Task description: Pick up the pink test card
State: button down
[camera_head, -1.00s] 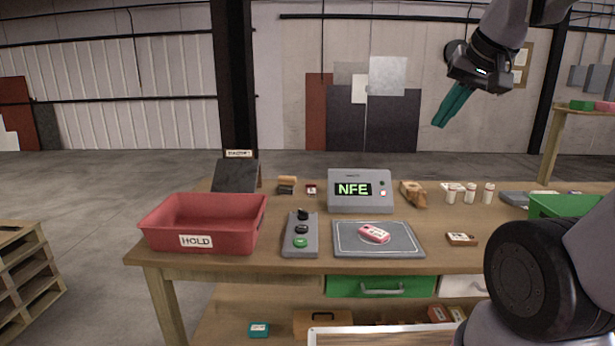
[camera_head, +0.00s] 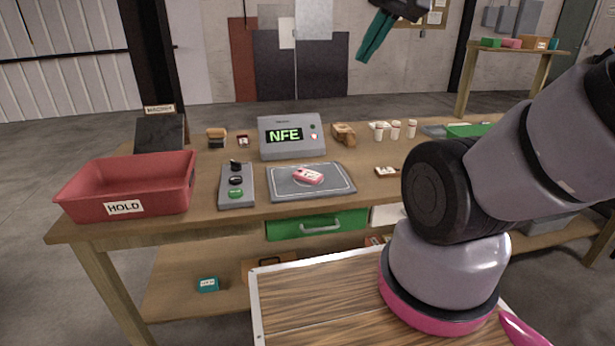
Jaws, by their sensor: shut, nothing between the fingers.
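A small pink item with a white label (camera_head: 308,175), which looks like the pink test card, lies on the grey outlined plate (camera_head: 335,189) on the workbench. No other flat pink card is clear in view. My gripper (camera_head: 363,57) shows its teal fingers at the top of the picture, pointing down and left. It is shut and empty, high above the bench and well apart from the pink item.
A red HOLD tray (camera_head: 75,197) stands at the bench's left. A button panel (camera_head: 237,203) is left of the plate, and an NFE display box (camera_head: 291,148) stands behind it. A small brown block (camera_head: 386,171) and white bottles (camera_head: 395,130) are to the right.

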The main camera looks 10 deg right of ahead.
aim_at(302, 174)
jog(key=i+l+z, duration=0.65)
jog(key=i+l, duration=0.3)
